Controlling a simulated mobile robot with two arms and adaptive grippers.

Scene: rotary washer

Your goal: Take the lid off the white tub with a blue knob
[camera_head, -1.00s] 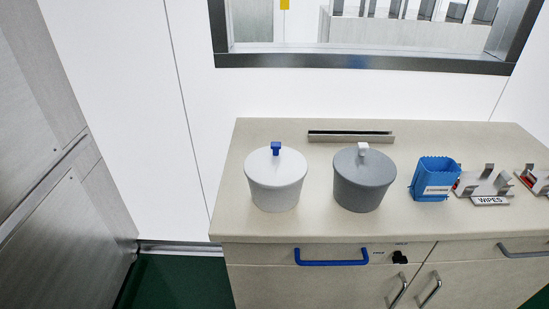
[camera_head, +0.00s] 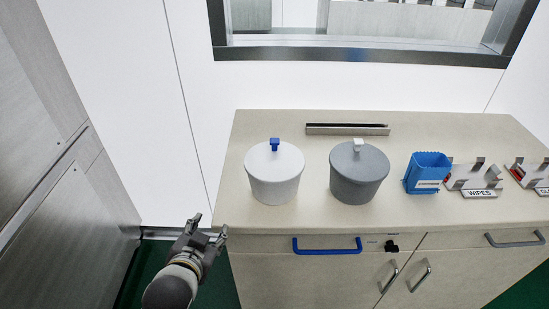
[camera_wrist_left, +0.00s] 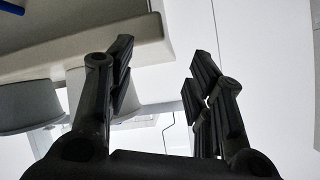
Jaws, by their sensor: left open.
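The white tub (camera_head: 274,187) stands upright on the counter, left of centre in the head view. Its white lid (camera_head: 290,157) is on it, with a blue knob (camera_head: 274,144) on top. My left gripper (camera_head: 209,220) is open and empty, in front of the counter's left front corner, apart from the tub and to its lower left. In the left wrist view the two dark fingers (camera_wrist_left: 160,85) stand apart with nothing between them. My right gripper is not in view.
A grey tub (camera_head: 358,185) with a white knob stands to the right of the white one. Further right are a blue holder (camera_head: 427,173) and a wipes rack (camera_head: 476,178). A metal strip (camera_head: 347,129) lies behind. The counter (camera_head: 235,216) has a blue drawer handle (camera_head: 327,251) in front.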

